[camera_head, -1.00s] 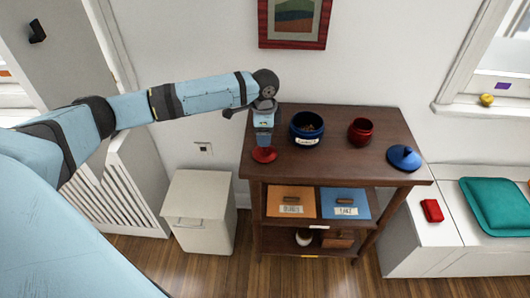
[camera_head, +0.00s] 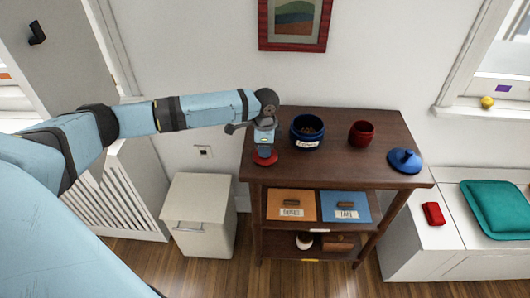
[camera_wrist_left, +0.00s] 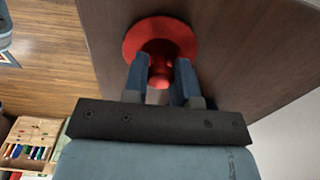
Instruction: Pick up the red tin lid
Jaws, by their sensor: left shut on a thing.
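The red tin lid (camera_head: 265,160) is at the left end of the dark wooden table top (camera_head: 340,150) in the head view. It is a round red disc with a knob, and it also shows in the left wrist view (camera_wrist_left: 160,36). My left gripper (camera_head: 265,148) points down above it. In the left wrist view its two blue-grey fingers (camera_wrist_left: 161,75) are closed around the lid's knob. I cannot tell whether the lid touches the table top. My right gripper is in neither view.
A blue labelled pot (camera_head: 307,131), a red pot (camera_head: 361,133) and a blue lid (camera_head: 404,161) stand on the table top to the right. An orange box (camera_head: 291,204) and a blue box (camera_head: 345,206) are on the shelf below. A white bin (camera_head: 199,213) stands left of the table.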

